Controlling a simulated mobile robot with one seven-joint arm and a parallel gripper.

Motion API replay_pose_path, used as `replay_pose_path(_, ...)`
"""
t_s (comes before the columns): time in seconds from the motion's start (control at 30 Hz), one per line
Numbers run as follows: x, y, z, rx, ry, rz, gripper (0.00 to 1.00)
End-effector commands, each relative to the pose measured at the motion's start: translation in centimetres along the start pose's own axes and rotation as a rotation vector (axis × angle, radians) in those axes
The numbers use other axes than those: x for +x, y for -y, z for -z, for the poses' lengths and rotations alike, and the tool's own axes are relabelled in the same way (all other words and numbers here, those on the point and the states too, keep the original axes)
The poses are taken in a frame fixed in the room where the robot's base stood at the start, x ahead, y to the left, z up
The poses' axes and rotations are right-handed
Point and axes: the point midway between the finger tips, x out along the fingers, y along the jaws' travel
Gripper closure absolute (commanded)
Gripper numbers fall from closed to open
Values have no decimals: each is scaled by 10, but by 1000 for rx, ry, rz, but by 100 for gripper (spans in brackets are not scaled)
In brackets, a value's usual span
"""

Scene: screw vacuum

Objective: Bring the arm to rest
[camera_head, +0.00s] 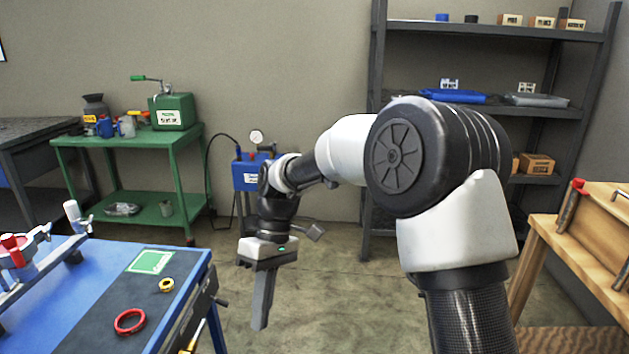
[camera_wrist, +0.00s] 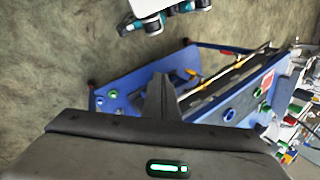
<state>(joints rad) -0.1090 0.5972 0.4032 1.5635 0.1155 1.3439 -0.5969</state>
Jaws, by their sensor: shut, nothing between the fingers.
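My gripper (camera_head: 262,318) hangs in the middle of the head view, over open floor. Its fingers point down and are shut together with nothing between them. It is to the right of the blue workbench (camera_head: 195,287) and apart from it. In the wrist view the shut fingers (camera_wrist: 158,85) show in front of a blue frame, with floor to the left. My arm reaches from the lower right across to the gripper, bent at the elbow.
A red ring (camera_head: 129,322), a yellow ring (camera_head: 166,285) and a green card (camera_head: 150,261) lie on the workbench. A green cart (camera_head: 130,140) stands behind left, a shelf rack (camera_head: 480,27) behind right, a wooden bench (camera_head: 590,240) at right. The floor (camera_head: 340,290) between is clear.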

Motion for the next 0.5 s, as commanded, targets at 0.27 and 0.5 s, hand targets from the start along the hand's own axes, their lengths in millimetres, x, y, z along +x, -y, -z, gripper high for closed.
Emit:
replay_pose_path(0.27,-79,8,-104,329,-169,-320,100)
replay_pose_path(0.5,-109,26,-198,611,-396,-506,100)
